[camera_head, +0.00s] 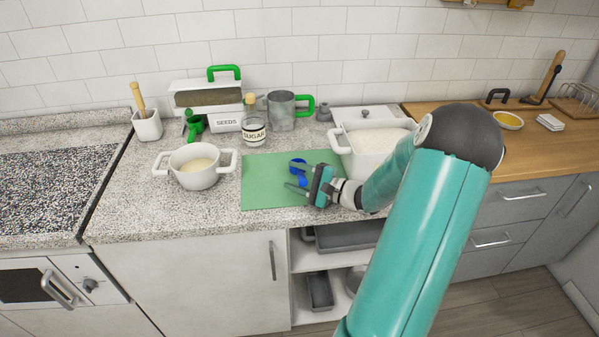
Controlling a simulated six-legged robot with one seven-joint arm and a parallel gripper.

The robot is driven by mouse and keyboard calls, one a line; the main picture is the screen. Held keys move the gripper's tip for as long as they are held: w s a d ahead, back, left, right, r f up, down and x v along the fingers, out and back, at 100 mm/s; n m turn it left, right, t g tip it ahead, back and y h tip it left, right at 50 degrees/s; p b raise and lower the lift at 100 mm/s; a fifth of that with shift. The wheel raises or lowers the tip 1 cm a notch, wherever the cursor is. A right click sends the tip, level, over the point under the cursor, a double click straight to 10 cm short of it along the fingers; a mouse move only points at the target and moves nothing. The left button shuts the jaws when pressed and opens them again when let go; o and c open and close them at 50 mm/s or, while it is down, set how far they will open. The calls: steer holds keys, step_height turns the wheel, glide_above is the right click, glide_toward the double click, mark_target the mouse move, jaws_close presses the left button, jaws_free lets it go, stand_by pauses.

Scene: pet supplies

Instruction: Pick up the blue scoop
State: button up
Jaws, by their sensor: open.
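The blue scoop (298,164) lies on the green mat (262,182) on the speckled counter, small in the view. My gripper (292,177) is open over the right part of the mat, its two fingers pointing left. The scoop shows at and between the fingers, partly hidden by them. I cannot tell whether the fingers touch it. My teal arm comes in from the lower right and covers the counter's front edge there.
A white pot (195,178) stands left of the mat and a large white container (369,150) right of it. Behind are a sugar jar (254,136), a seeds box (228,121), a metal cup (282,112) and a green scoop (193,122). The mat's left part is clear.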

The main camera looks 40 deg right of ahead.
jaws_close()
